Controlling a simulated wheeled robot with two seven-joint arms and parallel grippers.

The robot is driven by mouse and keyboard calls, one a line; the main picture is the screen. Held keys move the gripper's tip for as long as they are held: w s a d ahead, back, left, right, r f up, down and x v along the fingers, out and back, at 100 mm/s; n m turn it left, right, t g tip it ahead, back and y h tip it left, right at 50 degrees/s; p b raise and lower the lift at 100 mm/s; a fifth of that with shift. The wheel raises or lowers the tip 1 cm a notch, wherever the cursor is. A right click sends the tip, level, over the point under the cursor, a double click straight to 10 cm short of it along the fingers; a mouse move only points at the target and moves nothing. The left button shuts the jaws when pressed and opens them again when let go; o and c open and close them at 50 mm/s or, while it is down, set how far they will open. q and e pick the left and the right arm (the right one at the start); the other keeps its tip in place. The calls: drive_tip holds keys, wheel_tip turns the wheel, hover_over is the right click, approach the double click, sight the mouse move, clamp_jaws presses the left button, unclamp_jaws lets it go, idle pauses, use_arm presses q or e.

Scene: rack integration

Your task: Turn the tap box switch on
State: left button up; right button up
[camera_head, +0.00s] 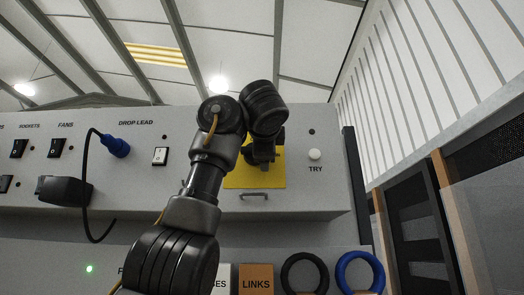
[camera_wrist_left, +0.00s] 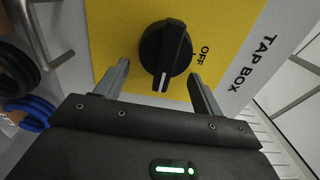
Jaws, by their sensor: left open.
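The tap box switch is a black rotary knob (camera_wrist_left: 166,48) on a yellow plate (camera_wrist_left: 110,30), with the words OFF and TAP BOX to its right in the left wrist view. The white line on the knob points to the bottom of that view, away from OFF. My left gripper (camera_wrist_left: 158,72) is open, one finger on each side of the knob's lower end, with visible gaps. In the head view my left arm reaches up to the yellow plate (camera_head: 237,178), and the gripper and knob are mostly hidden behind the wrist. My right gripper is not in view.
A metal handle (camera_head: 254,195) sits below the plate. A white TRY button (camera_head: 314,154) is to the right. A DROP LEAD switch (camera_head: 160,156) and a blue plug (camera_head: 117,146) with a black cable are to the left. Black (camera_head: 304,273) and blue rings (camera_head: 360,271) hang below.

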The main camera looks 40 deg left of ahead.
use_arm(q)
drive_tip(key=b+v, duration=0.4)
drive_tip(key=v, duration=0.6)
drive_tip(key=shift+s+a+b, duration=0.2)
drive_tip(key=shift+s+b, duration=0.15)
drive_tip(key=shift+s, duration=0.1)
drive_tip(key=shift+d, duration=0.15)
